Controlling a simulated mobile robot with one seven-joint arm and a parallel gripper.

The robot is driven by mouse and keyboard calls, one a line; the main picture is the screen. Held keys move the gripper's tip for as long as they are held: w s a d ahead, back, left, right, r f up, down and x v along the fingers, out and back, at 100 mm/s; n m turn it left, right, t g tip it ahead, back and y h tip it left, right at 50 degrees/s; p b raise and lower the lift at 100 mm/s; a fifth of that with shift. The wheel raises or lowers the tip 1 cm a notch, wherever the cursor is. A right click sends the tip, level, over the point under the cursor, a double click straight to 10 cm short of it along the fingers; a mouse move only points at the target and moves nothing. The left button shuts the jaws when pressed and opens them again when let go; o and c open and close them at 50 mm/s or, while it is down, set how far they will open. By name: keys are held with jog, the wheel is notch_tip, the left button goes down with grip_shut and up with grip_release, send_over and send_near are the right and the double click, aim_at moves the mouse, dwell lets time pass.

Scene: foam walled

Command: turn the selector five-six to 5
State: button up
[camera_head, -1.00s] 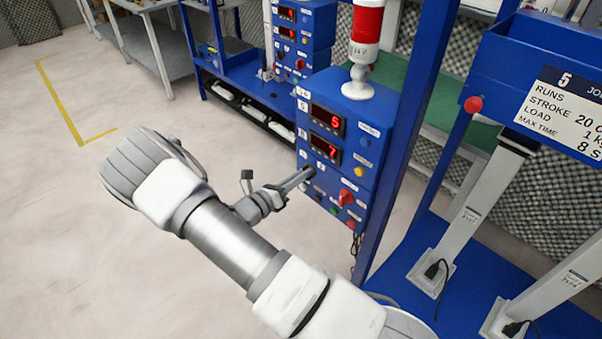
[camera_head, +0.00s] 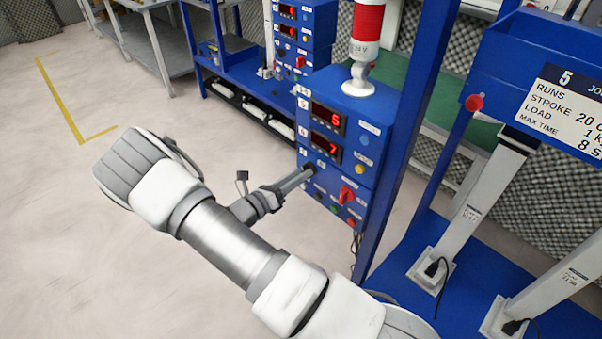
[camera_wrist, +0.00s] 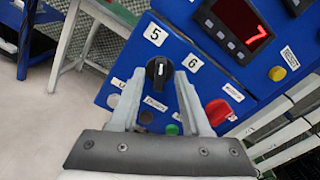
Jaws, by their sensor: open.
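The selector five-six (camera_wrist: 158,72) is a black knob on the blue panel, seen in the wrist view below a "5" label and left of and below a "6" label. A small pale mark shows on the knob, but I cannot tell surely which label it points at. My gripper (camera_wrist: 157,80) is open, with one finger on each side of the knob. I cannot tell whether the fingers touch it. In the head view my gripper (camera_head: 306,172) reaches the left side of the panel front and hides the knob.
The blue control box (camera_head: 375,110) carries two red displays, reading 5 and 7. A red selector (camera_head: 346,195) and several buttons sit right of and below my gripper. A red-and-white lamp (camera_head: 366,30) stands on top. A blue post (camera_head: 420,80) rises to the right. Open floor lies left.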

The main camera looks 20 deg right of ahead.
jog(key=v, duration=1.6)
jog(key=s+d+r+m+g+y+p, duration=0.1)
jog(key=s+d+r+m+g+y, duration=0.3)
jog(key=r+m, duration=0.4)
jog(key=s+d+r+m+g+y+p, duration=0.1)
jog(key=s+d+r+m+g+y, duration=0.25)
jog(key=r+m, duration=0.35)
jog(key=s+r+m+t+y+p, duration=0.1)
jog(key=s+r+m+t+y, duration=0.5)
jog(key=s+r+m+y, duration=0.3)
notch_tip(320, 180, up, 6)
jog(key=s+a+m, duration=0.1)
jog(key=s+m, duration=0.1)
jog(key=m, duration=0.2)
jog(key=shift+s+m, duration=0.25)
jog(key=shift+m, duration=0.15)
jog(key=shift+d, duration=0.1)
